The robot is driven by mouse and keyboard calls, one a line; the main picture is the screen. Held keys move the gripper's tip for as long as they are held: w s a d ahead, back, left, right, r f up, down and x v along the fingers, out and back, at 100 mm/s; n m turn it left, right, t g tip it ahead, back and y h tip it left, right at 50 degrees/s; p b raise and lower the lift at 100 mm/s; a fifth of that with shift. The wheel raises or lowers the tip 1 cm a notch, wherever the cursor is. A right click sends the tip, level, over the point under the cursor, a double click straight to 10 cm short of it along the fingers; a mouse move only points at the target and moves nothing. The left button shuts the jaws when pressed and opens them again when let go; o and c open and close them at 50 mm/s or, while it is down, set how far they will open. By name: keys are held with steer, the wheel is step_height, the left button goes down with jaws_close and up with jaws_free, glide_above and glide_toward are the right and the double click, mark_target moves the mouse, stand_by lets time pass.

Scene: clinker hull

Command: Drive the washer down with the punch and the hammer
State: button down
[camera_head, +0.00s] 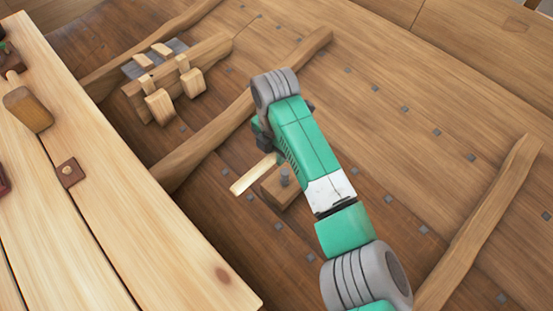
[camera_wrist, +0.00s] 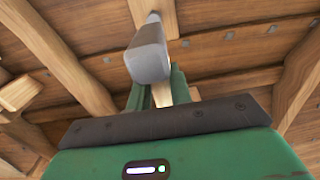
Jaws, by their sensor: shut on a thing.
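My gripper (camera_wrist: 160,92) is shut on the hammer, its green fingers on either side of the pale wooden handle (camera_wrist: 162,98). The grey hammer head (camera_wrist: 148,58) is close in front of the wrist camera. In the head view the pale handle (camera_head: 252,176) sticks out left from behind my arm, above the hull planks. A grey peg, which looks like the punch (camera_head: 285,176), stands upright at a brown wooden block (camera_head: 281,190) right of the handle. Small square metal washers (camera_head: 404,109) dot the planks in rows. Which washer is the task's one, I cannot tell.
A pale bench (camera_head: 100,190) fills the left side, bearing a wooden-handled tool (camera_head: 27,108) and a small brown square plate (camera_head: 70,172). A wooden rack with blocks (camera_head: 165,88) is beyond it. Raised ribs (camera_head: 210,140) cross the hull. Planking to the right is open.

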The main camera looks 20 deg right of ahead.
steer(key=shift+w+d+r+p, duration=0.2)
steer(key=shift+r+p, duration=0.1)
steer(key=shift+r, duration=0.15)
step_height(320, 180, up, 5)
steer(key=p, duration=0.5)
steer(key=shift+a+f, duration=0.1)
steer(key=shift+f, duration=0.25)
steer(key=shift+a, duration=0.1)
